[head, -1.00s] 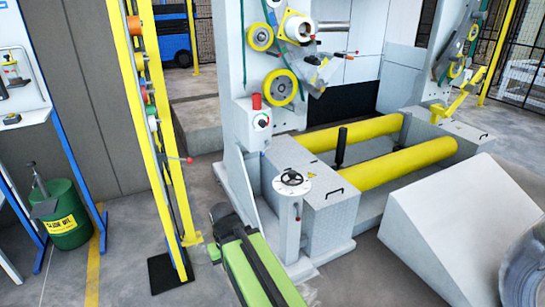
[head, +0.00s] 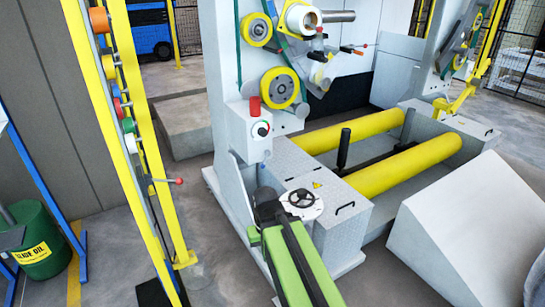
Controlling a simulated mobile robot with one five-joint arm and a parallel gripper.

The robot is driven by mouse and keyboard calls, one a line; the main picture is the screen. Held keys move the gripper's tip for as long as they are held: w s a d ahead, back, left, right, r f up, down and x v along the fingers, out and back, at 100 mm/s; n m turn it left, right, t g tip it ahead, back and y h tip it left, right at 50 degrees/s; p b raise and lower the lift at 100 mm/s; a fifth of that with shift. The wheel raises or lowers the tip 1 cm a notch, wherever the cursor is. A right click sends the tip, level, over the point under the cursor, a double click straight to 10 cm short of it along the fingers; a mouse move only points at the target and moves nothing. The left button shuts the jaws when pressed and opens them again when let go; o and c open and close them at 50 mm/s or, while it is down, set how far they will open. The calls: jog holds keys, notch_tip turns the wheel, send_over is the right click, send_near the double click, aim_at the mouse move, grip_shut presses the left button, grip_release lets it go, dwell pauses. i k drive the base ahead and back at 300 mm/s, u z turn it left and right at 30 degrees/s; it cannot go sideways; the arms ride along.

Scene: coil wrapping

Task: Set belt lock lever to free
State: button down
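Several levers show, and I cannot tell by sight which is the belt lock lever. One red-tipped lever (head: 352,49) juts right from the white wrapping machine's column, beside the upper rollers. My gripper (head: 266,200), dark at the end of my green arm, is low in the middle of the picture. It appears just left of the handwheel, well below the machine's lever and right of the post's lever. Its fingers are too dark and small to read.
The handwheel (head: 302,198) sits on a grey box at the machine's base. A control box (head: 249,130) with a red top hangs on the column. Yellow rollers (head: 405,168) lie behind. A white wedge block (head: 465,230) stands right; a green oil bin (head: 38,240) stands left.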

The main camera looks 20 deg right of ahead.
aim_at(267, 152)
jog(key=u, duration=0.1)
jog(key=i, duration=0.8)
jog(key=u, duration=0.45)
jog(key=i, duration=0.75)
jog(key=u, duration=0.1)
